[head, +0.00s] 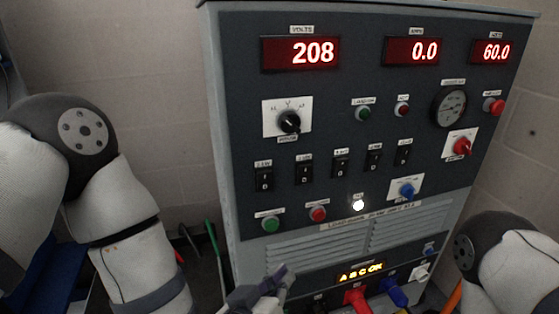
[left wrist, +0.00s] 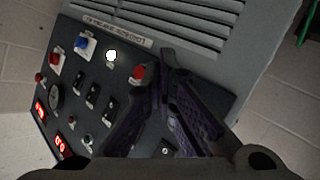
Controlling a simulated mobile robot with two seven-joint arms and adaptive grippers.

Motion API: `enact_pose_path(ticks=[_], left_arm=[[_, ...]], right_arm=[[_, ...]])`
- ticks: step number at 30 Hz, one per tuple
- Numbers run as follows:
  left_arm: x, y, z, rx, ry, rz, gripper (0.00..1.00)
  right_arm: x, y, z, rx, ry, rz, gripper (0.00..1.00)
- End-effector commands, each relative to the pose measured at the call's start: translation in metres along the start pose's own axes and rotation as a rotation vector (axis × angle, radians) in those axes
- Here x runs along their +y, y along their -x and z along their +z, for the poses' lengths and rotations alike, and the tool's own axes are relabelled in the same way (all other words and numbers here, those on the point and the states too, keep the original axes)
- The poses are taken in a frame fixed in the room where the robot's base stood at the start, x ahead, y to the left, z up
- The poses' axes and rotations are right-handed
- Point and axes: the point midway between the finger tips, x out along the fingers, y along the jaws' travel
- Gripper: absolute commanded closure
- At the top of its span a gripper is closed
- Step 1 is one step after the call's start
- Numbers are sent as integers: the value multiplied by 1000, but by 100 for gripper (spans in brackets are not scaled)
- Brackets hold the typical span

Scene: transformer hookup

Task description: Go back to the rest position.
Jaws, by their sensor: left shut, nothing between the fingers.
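My left gripper (head: 279,274) is at the bottom middle of the head view, in front of the lower front of the grey cabinet (head: 214,130). Its dark fingers are shut with nothing between them. In the left wrist view the closed fingers (left wrist: 172,62) show against the cabinet's panel, which looks turned over. I cannot tell from these views how far the fingers are from the panel. My right arm shows at the lower right of the head view. Its gripper is out of frame.
The panel has a lit 208 volts display (head: 300,53), a black selector knob (head: 289,122), several switches, a red knob (head: 462,146) and a blue knob (head: 407,190). Red (head: 357,298) and blue (head: 393,290) plugs sit low down. A pale block wall (head: 150,60) stands behind.

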Motion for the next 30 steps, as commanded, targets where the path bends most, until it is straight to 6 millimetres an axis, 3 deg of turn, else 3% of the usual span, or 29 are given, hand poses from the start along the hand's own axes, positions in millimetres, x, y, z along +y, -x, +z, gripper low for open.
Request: enact_pose_path(ticks=[2, 5, 8, 9, 12, 16, 18, 21, 30], left_arm=[[-29, 15, 38, -136, -12, -60, 100], [-79, 59, 106, -400, -21, -173, 100], [-124, 125, 168, -673, -14, -292, 100], [-140, 155, 187, -777, -6, -340, 100], [-166, 228, 223, -1008, 19, -444, 100], [-181, 299, 244, -1210, 52, -537, 100], [-184, 320, 248, -1267, 63, -564, 100], [-185, 330, 250, -1296, 69, -577, 100], [-185, 329, 250, -1295, 68, -576, 100]], right_arm=[[0, 4, -2, 11, 0, 0, 60], [0, 10, -5, 27, 0, -1, 60], [0, 15, -8, 42, 0, -2, 60], [0, 17, -9, 48, 0, -2, 60], [-1, 21, -12, 60, 0, -3, 60], [-1, 24, -13, 69, 0, -3, 60], [-1, 24, -14, 70, 0, -3, 60], [-1, 24, -14, 70, 0, -3, 60], [-1, 24, -13, 69, -1, -3, 60]])
